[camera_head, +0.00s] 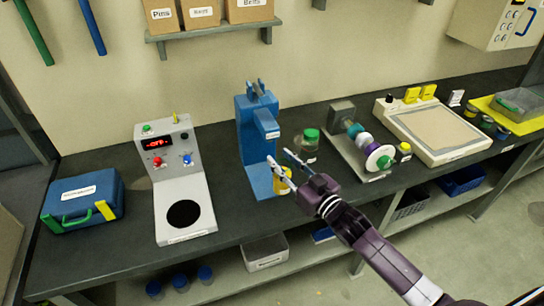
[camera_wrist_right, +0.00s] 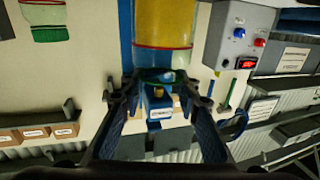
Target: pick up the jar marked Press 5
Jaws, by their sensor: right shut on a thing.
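My right gripper (camera_head: 279,158) reaches in from the lower right and is shut on a yellow jar (camera_head: 283,182) at the front of the blue press (camera_head: 257,125). In the right wrist view, which is upside down, the jar (camera_wrist_right: 163,25) shows yellow contents, a clear band and a red line. The jar's marking cannot be read. Whether it still rests on the press base cannot be told. My left gripper is not in view.
A green-lidded clear jar (camera_head: 311,141) stands right of the press, near a machine with a white disc (camera_head: 379,157). A grey device with a red display (camera_head: 178,180) and a blue case (camera_head: 83,200) stand to the left. The dark bench's front edge lies below my gripper.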

